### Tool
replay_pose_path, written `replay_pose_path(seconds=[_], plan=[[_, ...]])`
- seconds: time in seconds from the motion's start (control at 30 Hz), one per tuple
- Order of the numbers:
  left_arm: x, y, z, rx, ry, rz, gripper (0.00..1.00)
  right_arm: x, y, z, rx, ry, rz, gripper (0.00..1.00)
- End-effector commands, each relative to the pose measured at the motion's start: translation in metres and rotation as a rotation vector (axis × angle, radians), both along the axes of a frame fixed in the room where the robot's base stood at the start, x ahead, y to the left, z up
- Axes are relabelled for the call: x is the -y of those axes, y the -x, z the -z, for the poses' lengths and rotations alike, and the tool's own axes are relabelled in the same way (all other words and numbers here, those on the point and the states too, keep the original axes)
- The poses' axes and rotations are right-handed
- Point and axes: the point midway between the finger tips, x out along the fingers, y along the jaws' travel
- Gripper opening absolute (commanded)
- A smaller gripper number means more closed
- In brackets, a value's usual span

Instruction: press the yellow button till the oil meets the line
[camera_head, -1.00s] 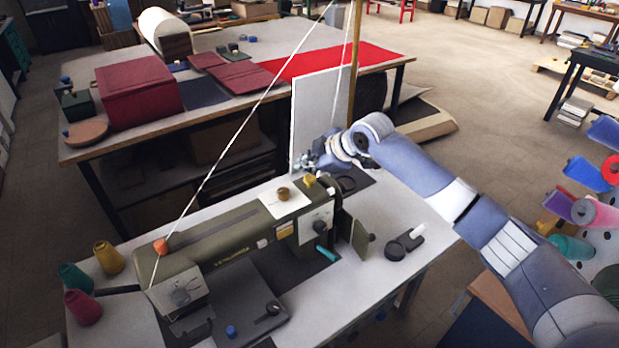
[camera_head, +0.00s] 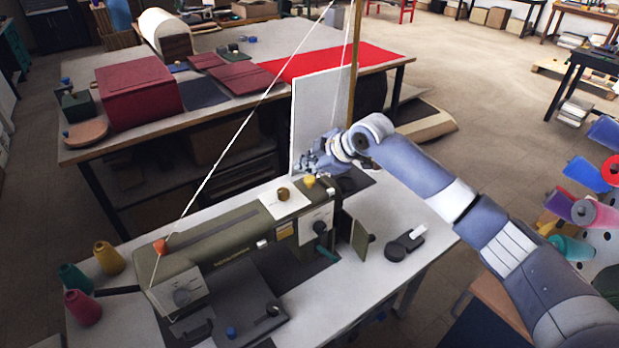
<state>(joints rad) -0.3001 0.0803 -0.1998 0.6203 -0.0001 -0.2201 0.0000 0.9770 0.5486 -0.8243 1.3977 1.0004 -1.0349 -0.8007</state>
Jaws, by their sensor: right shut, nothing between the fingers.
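The yellow button (camera_head: 310,181) is a small round knob on top of the olive sewing machine (camera_head: 225,247), near its right end. My right gripper (camera_head: 309,166) is shut and empty. Its fingertips are just above and behind the button in the picture; I cannot tell whether they touch it. A small amber patch (camera_head: 285,231) shows on the machine's front side, left of the white plate (camera_head: 317,225). The oil level and the line are too small to make out. My left gripper is out of view.
A tall pale panel (camera_head: 318,115) rises behind the gripper. White thread runs across from the machine's orange top piece (camera_head: 160,247). Thread cones (camera_head: 108,257) stand at left. The white tabletop (camera_head: 385,215) is partly clear at right.

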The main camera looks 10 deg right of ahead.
Motion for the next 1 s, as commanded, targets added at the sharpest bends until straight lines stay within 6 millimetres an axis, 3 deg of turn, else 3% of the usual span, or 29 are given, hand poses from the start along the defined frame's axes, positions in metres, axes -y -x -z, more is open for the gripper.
replay_pose_path(seconds=[1.0], plan=[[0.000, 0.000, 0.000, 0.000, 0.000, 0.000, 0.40, 0.000, 0.000, 0.013, 0.000, 0.000, 0.000, 0.00]])
